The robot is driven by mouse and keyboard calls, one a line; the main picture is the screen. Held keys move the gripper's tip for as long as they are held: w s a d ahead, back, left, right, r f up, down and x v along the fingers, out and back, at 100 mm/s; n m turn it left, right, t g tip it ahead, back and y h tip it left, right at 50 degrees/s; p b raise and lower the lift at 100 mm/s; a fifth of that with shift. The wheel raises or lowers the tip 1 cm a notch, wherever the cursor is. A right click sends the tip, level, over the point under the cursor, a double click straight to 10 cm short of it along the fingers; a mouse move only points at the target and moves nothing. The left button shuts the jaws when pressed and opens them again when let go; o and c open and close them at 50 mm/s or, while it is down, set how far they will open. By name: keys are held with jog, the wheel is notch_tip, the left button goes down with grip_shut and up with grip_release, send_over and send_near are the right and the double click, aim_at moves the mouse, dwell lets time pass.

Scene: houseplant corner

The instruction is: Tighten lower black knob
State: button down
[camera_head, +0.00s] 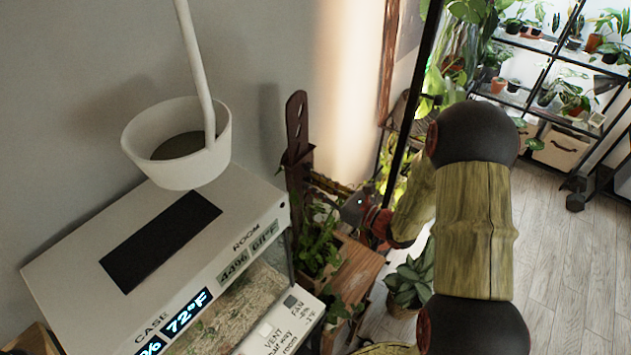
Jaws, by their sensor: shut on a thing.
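My gripper (355,208) is near the middle of the view, left of the lower end of a slim black pole (412,100). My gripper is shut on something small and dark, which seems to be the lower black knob. The knob itself cannot be made out clearly, as it is small and the fingers cover it. My arm comes in from the lower right and bends down to the gripper, hiding part of the area behind it. The pole runs from the top edge down to beside my wrist.
A white display case (75,255) with a white pot (140,150) on top fills the left. Plants stand by a wooden stool (358,272) below my gripper. A potted plant (410,280) is beside my arm. A plant shelf (550,45) is at the back right; the wooden floor (570,240) there is mostly clear.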

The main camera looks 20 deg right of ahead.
jog(key=m+p, duration=0.1)
jog(key=p, duration=0.1)
jog(key=m+p, duration=0.2)
jog(key=shift+r+p, duration=0.25)
jog(key=shift+p, duration=0.1)
jog(key=m+p, duration=0.7)
jog(key=p, duration=0.1)
jog(key=shift+m, duration=0.4)
jog(key=m+p, duration=0.3)
jog(key=shift+f+m, duration=0.1)
jog(key=shift+m, duration=0.2)
jog(key=m+p, duration=0.2)
jog(key=m, duration=0.1)
jog(key=shift+m+p, duration=0.3)
jog(key=shift+p, duration=0.05)
jog(key=m+p, duration=0.2)
jog(key=m, duration=0.1)
jog(key=shift+f+m, duration=0.1)
jog(key=shift+m, duration=0.2)
jog(key=m+p, duration=0.1)
jog(key=m, duration=0.3)
jog(key=shift+p, duration=0.4)
jog(key=shift+f+m+p, duration=0.15)
jog(key=shift+m+p, duration=0.25)
jog(key=shift+m, duration=1)
